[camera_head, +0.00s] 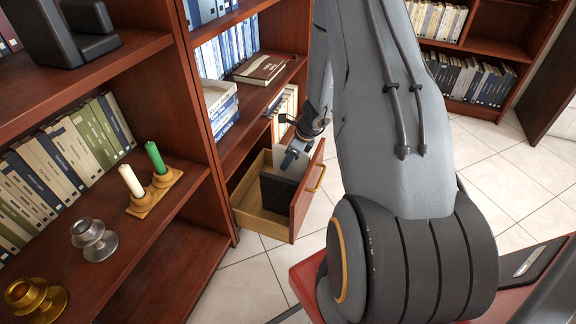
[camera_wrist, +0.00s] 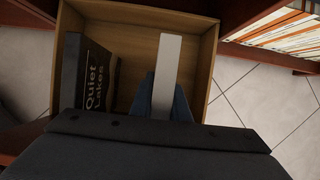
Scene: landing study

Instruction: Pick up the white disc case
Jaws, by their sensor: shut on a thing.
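The white disc case (camera_wrist: 168,58) stands on edge in the open wooden drawer, seen from above as a narrow pale strip in the wrist view. In the head view the case (camera_head: 297,171) shows as a pale panel behind a black case. My gripper (camera_wrist: 165,92) has its blue fingers on both sides of the near part of the white case and is shut on it. In the head view my gripper (camera_head: 291,157) reaches down into the drawer from above. The lower part of the case is hidden.
The drawer (camera_head: 256,216) is pulled out of the bookcase, with its red-brown front (camera_head: 308,190) to the right. A black case titled "Quiet Lakes" (camera_wrist: 86,75) stands at its left in the wrist view. Shelves hold a candle holder (camera_head: 154,199) and metal holders (camera_head: 93,241).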

